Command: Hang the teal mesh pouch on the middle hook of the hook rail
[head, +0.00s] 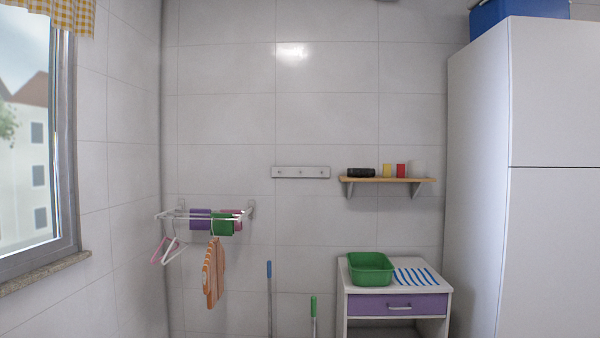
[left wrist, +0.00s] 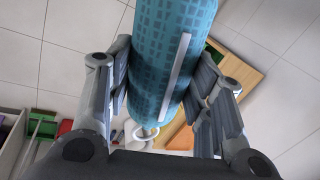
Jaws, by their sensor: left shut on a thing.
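The hook rail (head: 301,172) is a short white bar on the tiled back wall, with small hooks along it and nothing hanging from it. Its middle hook is near the bar's centre. The teal mesh pouch (left wrist: 165,40) shows only in the left wrist view, as a rounded teal body with a darker grid pattern and a pale strip. My left gripper (left wrist: 163,80) has its fingers on both sides of the pouch, shut on it. A white ring (left wrist: 146,133) shows just below the pouch; how it is attached is unclear. Neither gripper shows in the head view.
A wooden shelf (head: 390,180) with small items is right of the rail. A drying rack (head: 200,215) with cloths and hangers is lower left. A cabinet (head: 395,306) with a green basin (head: 370,268) stands lower right. The wall around the rail is clear.

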